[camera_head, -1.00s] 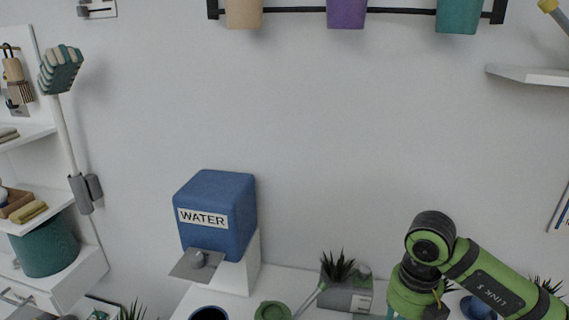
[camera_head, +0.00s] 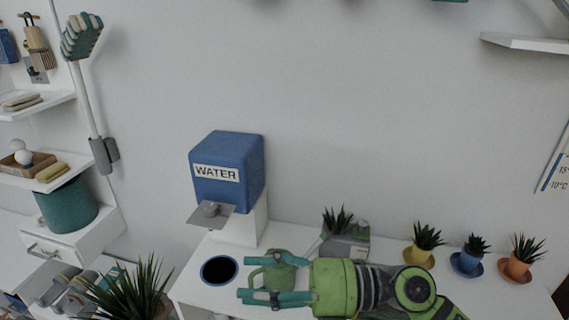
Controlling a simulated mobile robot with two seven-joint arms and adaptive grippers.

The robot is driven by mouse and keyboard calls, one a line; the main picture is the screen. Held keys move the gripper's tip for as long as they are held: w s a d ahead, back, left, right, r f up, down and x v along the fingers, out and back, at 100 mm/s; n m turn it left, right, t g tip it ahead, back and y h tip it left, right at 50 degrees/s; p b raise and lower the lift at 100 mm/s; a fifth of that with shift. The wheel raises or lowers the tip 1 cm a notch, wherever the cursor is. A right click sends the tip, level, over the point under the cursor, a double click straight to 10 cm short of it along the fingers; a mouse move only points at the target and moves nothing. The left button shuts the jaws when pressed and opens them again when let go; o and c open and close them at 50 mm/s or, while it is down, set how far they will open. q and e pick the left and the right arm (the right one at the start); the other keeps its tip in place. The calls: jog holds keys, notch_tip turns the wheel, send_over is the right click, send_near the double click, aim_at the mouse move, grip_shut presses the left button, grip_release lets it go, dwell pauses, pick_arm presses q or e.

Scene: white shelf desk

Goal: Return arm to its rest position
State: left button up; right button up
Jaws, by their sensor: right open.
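My right arm comes in from the lower right. My right gripper (camera_head: 245,278) points left above the white desk (camera_head: 190,291). Its two teal fingers are spread apart, with nothing held between the tips. My left gripper is not in view.
A blue water dispenser (camera_head: 228,170) stands at the desk's back left, with a dark-mouthed blue pot (camera_head: 219,270) in front. Small potted plants, yellow (camera_head: 419,256), blue (camera_head: 466,263) and orange (camera_head: 516,267), line the right. A spiky plant (camera_head: 135,291) stands lower left.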

jog(key=w+d+r+m+t+y, duration=0.35)
jog(key=r+m+t, duration=0.25)
jog(key=m+t, duration=0.25)
jog(key=w+d+f+m+t+h, duration=0.2)
jog(key=w+d+m+t+h, duration=0.5)
jog(key=m+t+h, duration=0.4)
jog(key=s+d+f+m+g+h, duration=0.1)
jog(key=d+f+m+g+h, duration=0.1)
jog(key=d+f+m+h, duration=0.5)
jog(key=d+f+m+g+h, duration=0.2)
jog(key=d+f+m+h, duration=0.25)
jog(key=f, duration=0.35)
jog(key=s+d+f+m+g+y, duration=0.1)
jog(key=s+f+m+g, duration=0.1)
jog(key=s+f+g, duration=1.4)
jog(key=s+f+t, duration=0.1)
jog(key=s+f, duration=0.3)
jog(key=f, duration=0.9)
jog(key=s+f+t, duration=0.1)
jog(key=s+f, duration=0.3)
jog(key=f, duration=0.9)
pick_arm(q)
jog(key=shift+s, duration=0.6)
pick_arm(e)
jog(key=s+d+f+g, duration=0.1)
jog(key=s+d+f, duration=0.1)
jog(key=s+f, duration=1.2)
jog(key=shift+s+d+n, duration=0.4)
jog(key=shift+s, duration=0.5)
